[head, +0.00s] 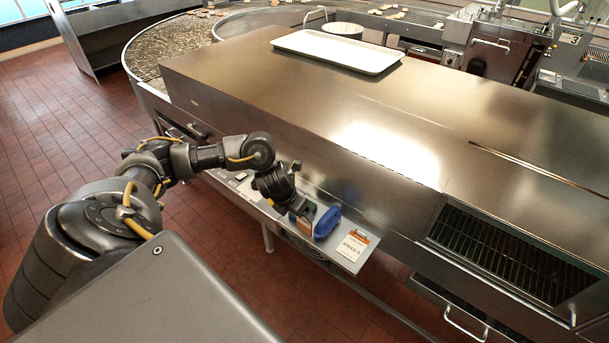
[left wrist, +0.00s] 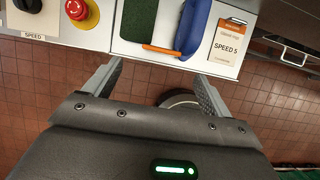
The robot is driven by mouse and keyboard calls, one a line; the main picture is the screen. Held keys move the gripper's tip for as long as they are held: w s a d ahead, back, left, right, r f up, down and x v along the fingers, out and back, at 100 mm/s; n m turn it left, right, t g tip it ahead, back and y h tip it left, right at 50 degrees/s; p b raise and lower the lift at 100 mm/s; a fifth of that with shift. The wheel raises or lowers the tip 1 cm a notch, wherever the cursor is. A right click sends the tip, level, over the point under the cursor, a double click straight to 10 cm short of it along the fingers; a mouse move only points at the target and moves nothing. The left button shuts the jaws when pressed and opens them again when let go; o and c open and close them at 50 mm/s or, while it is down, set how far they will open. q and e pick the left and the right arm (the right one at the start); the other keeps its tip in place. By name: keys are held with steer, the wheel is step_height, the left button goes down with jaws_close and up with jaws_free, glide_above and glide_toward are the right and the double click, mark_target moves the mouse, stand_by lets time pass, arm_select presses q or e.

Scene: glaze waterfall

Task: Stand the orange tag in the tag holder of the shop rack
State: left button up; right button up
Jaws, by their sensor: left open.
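A thin orange strip (left wrist: 160,49), perhaps the orange tag seen edge-on, is at the front edge of the ledge, between a dark green pad (left wrist: 139,20) and a blue object (left wrist: 194,28). My left gripper (left wrist: 158,72) is open and empty. Its fingers point at the ledge on either side of the strip, apart from it. In the head view my left gripper (head: 302,212) is low at the ledge, beside the blue object (head: 327,222), and hides part of what is there. I cannot make out a shop rack or tag holder. My right gripper is not in view.
A card reading SPEED 5 (head: 352,245) with an orange top lies at the ledge's right end. A red button (left wrist: 76,9) and a black knob are at the left. The steel housing (head: 330,120) rises behind, with a white tray (head: 338,52) on top.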

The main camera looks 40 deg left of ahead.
arm_select(q)
steer(key=x, duration=0.5)
steer(key=p+x, duration=0.1)
steer(key=x, duration=0.1)
steer(key=shift+w+f, duration=0.1)
steer(key=shift+w, duration=0.25)
steer(key=c, duration=1.4)
steer(key=s+a+r+b, duration=0.2)
steer(key=a+r, duration=0.1)
steer(key=r, duration=0.1)
steer(key=s+a+r+b, duration=0.2)
steer(key=s+a+r, duration=0.1)
steer(key=a+r, duration=0.1)
steer(key=s+a+r+b, duration=0.2)
steer(key=s+a+r, duration=0.1)
steer(key=a+r, duration=0.1)
steer(key=shift+s+r, duration=0.15)
steer(key=shift+r, duration=0.4)
